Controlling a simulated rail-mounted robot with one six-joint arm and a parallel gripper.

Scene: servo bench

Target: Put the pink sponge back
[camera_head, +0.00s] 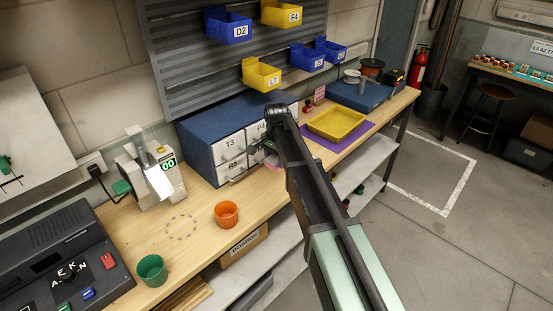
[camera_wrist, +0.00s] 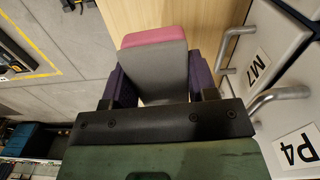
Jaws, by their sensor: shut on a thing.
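My gripper (camera_wrist: 158,75) is shut on the pink sponge (camera_wrist: 156,37), which shows a pink edge and a broad grey face between the dark fingers in the wrist view. In the head view my gripper (camera_head: 266,151) is beside the front of the drawer cabinet, over the bench, with a small pink patch of the sponge (camera_head: 272,161) visible. My arm hides part of the bench there. I cannot tell whether the sponge touches the bench.
The blue cabinet (camera_head: 222,119) has white labelled drawers with handles close to my gripper. A yellow tray (camera_head: 338,135) on a purple mat (camera_head: 311,138) lies farther right. An orange cup (camera_head: 226,214), a green cup (camera_head: 151,270) and a scale-like machine (camera_head: 150,170) stand left.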

